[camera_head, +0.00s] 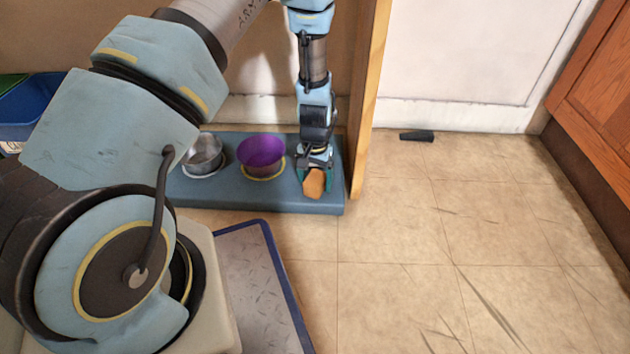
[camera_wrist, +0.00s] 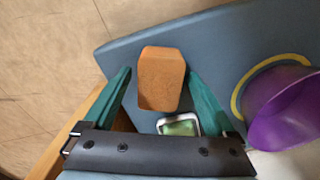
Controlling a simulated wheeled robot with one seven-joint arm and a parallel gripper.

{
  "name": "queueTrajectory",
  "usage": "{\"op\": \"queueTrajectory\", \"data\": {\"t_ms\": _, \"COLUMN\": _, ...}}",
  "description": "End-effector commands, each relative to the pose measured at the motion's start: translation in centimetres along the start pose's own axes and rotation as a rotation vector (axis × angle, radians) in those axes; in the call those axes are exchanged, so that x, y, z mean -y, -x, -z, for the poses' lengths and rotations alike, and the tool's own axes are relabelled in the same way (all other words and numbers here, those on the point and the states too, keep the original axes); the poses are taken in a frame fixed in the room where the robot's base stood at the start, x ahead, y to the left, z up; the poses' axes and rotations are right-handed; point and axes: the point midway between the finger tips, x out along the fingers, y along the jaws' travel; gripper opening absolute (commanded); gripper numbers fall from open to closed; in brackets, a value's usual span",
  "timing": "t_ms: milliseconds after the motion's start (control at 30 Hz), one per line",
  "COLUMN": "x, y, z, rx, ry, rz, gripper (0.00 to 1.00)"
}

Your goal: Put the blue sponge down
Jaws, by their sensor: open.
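No blue sponge shows. An orange-brown block (camera_head: 313,184), sponge-like in shape, is at the right end of a low blue-grey platform (camera_head: 230,199). In the wrist view the block (camera_wrist: 160,80) lies between the two green fingers of my gripper (camera_wrist: 159,72). I cannot tell exactly how the block rests on the platform.
A purple bowl (camera_head: 262,152) stands left of my gripper, with a metal bowl (camera_head: 204,155) beyond it. A small green-and-white item (camera_wrist: 180,125) lies near the block. An upright wooden panel (camera_head: 370,90) is close on the right. A dark wedge (camera_head: 417,135) lies on open floor.

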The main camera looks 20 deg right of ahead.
Motion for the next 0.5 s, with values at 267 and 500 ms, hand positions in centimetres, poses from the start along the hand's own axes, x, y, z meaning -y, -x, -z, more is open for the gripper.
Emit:
{"op": "queueTrajectory", "data": {"t_ms": 267, "x": 0.0, "y": 6.6, "z": 0.1, "rx": -0.002, "ry": -0.001, "rz": 0.000, "gripper": 0.91}}
{"op": "queueTrajectory", "data": {"t_ms": 500, "x": 0.0, "y": 10.2, "z": 0.0, "rx": 0.000, "ry": -0.001, "rz": 0.000, "gripper": 0.91}}
